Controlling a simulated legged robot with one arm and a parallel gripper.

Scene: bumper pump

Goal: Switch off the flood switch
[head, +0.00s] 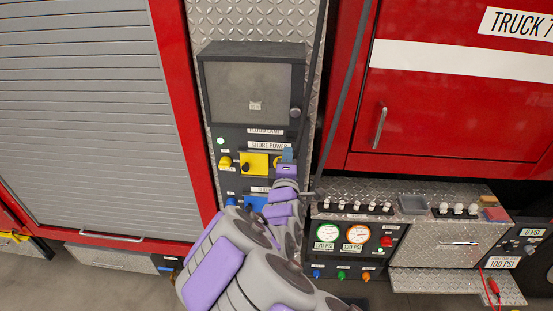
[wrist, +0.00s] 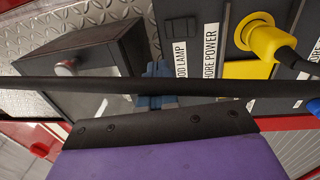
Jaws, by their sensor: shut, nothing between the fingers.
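The grey box (head: 251,88) with a clouded front pane and a side knob (head: 296,112) is on the upper panel. A small pale fitting (head: 255,106) shows through the pane; I cannot tell its position. The flood lamp label (head: 265,131) is just below the box. In the wrist view, this label (wrist: 181,62) is partly covered, with a dark rectangular piece (wrist: 180,32) beside it. My gripper (head: 288,155) is shut and empty, near the right end of the labels, below the knob. Its blue fingertips (wrist: 158,85) show partly behind a dark bar in the wrist view.
A yellow plug (head: 225,161) and yellow plate (head: 253,164) are left of my gripper. The plug (wrist: 262,35) also shows in the wrist view. A dark hose or strap (head: 316,85) runs beside the box. A gauge panel (head: 350,252) stands lower right.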

